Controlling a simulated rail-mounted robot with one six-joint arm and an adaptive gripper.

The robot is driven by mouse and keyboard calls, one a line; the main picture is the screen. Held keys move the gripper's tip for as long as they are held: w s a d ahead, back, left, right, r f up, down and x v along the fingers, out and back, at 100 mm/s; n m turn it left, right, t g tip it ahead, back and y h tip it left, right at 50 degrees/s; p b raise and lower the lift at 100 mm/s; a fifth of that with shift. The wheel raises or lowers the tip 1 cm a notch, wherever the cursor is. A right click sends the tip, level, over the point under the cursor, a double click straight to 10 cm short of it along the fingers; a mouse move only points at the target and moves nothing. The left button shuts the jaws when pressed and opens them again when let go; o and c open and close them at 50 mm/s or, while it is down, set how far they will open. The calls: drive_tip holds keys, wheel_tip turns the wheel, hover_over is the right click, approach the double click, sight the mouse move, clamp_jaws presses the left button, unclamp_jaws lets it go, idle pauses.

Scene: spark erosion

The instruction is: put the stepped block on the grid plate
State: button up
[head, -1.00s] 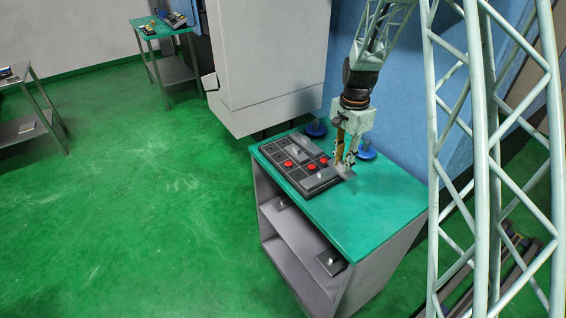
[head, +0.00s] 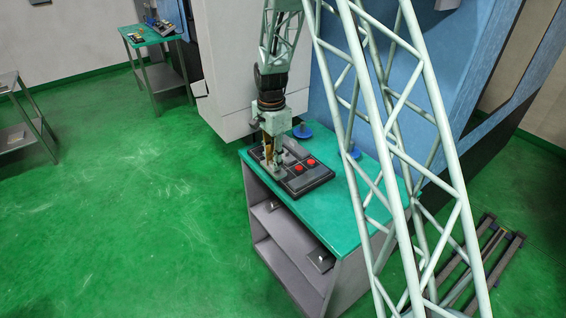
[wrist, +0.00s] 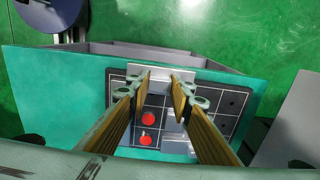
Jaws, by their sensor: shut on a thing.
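The dark grid plate (head: 318,181) lies on the teal bench top, with red round pieces in some of its cells; it also shows in the wrist view (wrist: 232,101). My gripper (head: 270,166) is over the plate's left end in the head view. In the wrist view my gripper (wrist: 160,76) is shut on a light grey block, the stepped block (wrist: 160,71), held between the fingertips at one edge of the plate. Its lower part and any gap to the plate cannot be made out. In the head view the fingers mostly hide it.
A grey block (wrist: 174,140) sits on the plate near the red pieces (wrist: 149,118). A blue round-based item (head: 302,131) stands on the bench behind the plate. The bench's front right (head: 335,225) is clear. A pale machine housing (head: 235,75) stands close behind my gripper.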

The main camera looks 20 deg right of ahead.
drive_tip(key=shift+w, duration=0.1)
idle(0.3)
hover_over(264, 155)
drive_tip(key=shift+s+f, duration=0.35)
drive_tip(key=shift+f, duration=0.35)
drive_tip(key=shift+w, duration=0.1)
drive_tip(key=shift+w+p, duration=0.25)
drive_tip(key=shift+p, duration=0.05)
drive_tip(key=shift+f, duration=1.75)
drive_tip(key=shift+f, duration=0.15)
drive_tip(key=o, duration=0.5)
drive_tip(key=shift+f, duration=0.1)
drive_tip(key=o, duration=0.5)
drive_tip(key=shift+s, duration=0.1)
drive_tip(key=shift+r, duration=0.25)
